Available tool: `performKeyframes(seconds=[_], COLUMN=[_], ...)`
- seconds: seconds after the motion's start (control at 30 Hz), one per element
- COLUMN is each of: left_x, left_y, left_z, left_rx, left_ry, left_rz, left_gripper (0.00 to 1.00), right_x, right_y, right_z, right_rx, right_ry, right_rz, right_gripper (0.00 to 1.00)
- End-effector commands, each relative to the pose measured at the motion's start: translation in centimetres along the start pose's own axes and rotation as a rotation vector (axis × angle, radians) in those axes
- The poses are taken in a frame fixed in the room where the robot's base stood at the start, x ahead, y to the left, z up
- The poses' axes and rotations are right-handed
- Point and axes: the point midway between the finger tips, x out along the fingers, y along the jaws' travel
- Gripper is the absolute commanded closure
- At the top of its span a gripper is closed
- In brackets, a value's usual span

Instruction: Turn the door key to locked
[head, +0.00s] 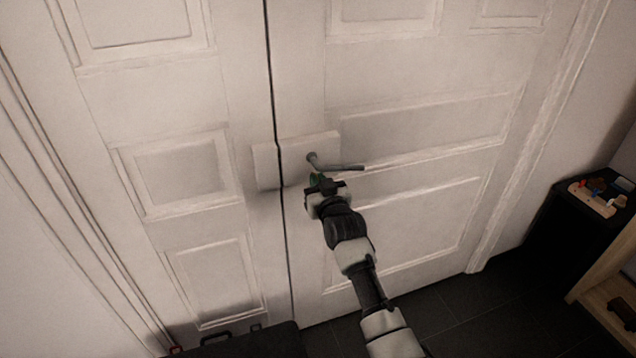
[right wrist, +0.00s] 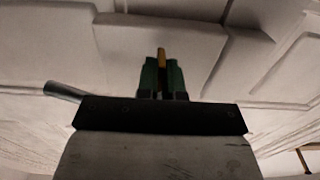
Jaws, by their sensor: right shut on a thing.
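The pale double door (head: 410,130) fills the head view, with a dark vertical gap between its leaves. A pale lock plate (head: 268,165) spans the gap, and a grey lever handle (head: 340,166) points right from it. My right gripper (head: 318,180) is at the plate just below the handle. In the right wrist view, its green fingers (right wrist: 162,78) are shut on a thin brass-coloured key (right wrist: 162,56). Most of the key is hidden between the fingers, so its turn angle is hard to read. The handle (right wrist: 63,91) also shows at the left there. My left gripper is not in view.
A dark cabinet (head: 560,225) stands at the right, with a wooden board (head: 592,198) of small coloured items on top. A pale wooden shelf (head: 600,285) is beside it. A dark low case (head: 235,343) lies at the door's foot. Dark floor (head: 455,315) is clear at lower right.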

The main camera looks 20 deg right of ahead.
Motion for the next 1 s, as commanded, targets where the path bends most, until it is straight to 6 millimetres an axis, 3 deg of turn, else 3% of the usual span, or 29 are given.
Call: performKeyframes(seconds=[0.47, 1.0], left_x=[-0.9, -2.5], left_y=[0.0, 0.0], left_z=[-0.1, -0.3], left_rx=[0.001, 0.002], left_ry=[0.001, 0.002], left_rz=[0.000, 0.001], left_gripper=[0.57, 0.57], right_x=[0.0, 0.0], right_y=[-0.1, -0.3], right_z=[-0.1, 0.1], right_rx=[-0.128, -0.616], right_ry=[-0.001, -0.002], right_rz=[-0.001, -0.002], right_gripper=[1.00, 1.00])
